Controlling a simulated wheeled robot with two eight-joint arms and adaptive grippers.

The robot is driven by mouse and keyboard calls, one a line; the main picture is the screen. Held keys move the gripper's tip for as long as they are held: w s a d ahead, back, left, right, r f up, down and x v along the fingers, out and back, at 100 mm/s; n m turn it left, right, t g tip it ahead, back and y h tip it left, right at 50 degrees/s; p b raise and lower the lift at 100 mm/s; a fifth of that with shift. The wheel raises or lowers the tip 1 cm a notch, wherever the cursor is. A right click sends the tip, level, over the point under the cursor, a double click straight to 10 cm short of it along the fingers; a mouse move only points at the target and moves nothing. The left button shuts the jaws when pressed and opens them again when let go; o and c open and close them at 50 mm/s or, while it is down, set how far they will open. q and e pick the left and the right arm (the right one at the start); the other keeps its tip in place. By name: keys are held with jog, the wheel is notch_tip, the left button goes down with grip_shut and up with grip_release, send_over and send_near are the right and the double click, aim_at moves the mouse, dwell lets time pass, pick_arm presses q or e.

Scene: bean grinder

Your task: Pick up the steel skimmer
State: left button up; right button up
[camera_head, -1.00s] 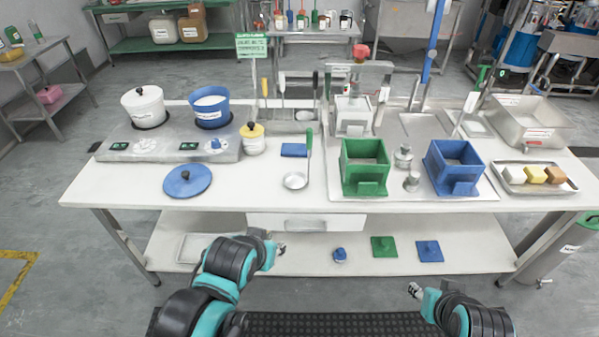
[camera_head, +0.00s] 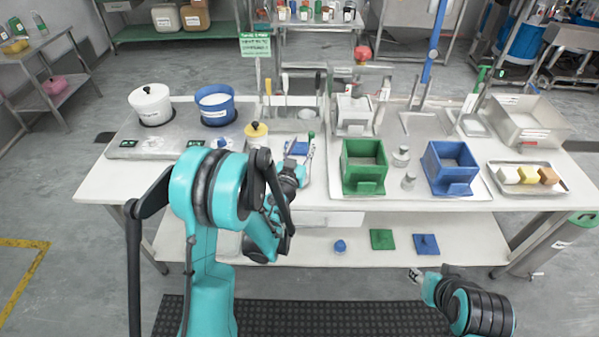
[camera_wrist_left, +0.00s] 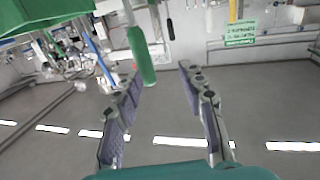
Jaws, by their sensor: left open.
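In the left wrist view the green handle (camera_wrist_left: 141,56) stands up near the fingertips, between the two fingers and closer to the left one. My left gripper (camera_head: 300,156) is open over the table's front part, and its parted fingers also show in the left wrist view (camera_wrist_left: 160,72). My right gripper (camera_head: 415,276) hangs low in front of the table, too small to read.
The blue pot (camera_head: 215,107) and white pot (camera_head: 150,104) stand on the hob at the left.

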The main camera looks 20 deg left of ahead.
pick_arm(q)
jog(key=w+d+f+h+b, duration=0.1)
jog(key=w+d+f, duration=0.1)
jog(key=w, duration=0.6)
jog(key=shift+w+m, duration=0.15)
jog(key=shift+m, duration=0.25)
grip_shut()
